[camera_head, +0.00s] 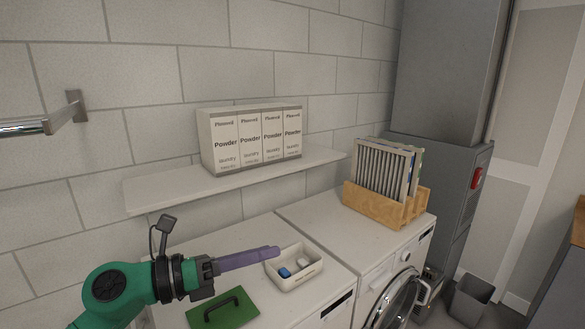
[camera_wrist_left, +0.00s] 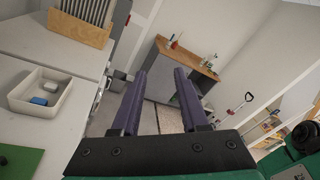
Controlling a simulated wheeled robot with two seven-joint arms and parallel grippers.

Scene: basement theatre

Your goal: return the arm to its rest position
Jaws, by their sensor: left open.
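My left gripper (camera_head: 250,259) has purple fingers on a green arm that comes in from the lower left in the head view. It hangs over the left white machine top, level with a white tray (camera_head: 274,279). In the left wrist view the two fingers (camera_wrist_left: 160,95) stand apart with nothing between them, so the gripper is open and empty. The white tray also shows in the left wrist view (camera_wrist_left: 62,106), left of the fingers, with a blue and a white piece in it. My right gripper is not in view.
A green lid with a dark handle (camera_head: 222,309) lies beside the tray. A wooden rack (camera_head: 375,206) of filters stands on the right machine. A wall shelf (camera_head: 150,192) holds several powder boxes (camera_head: 222,145). A metal rail (camera_head: 25,127) juts from the left wall. A bin (camera_head: 470,298) stands at right.

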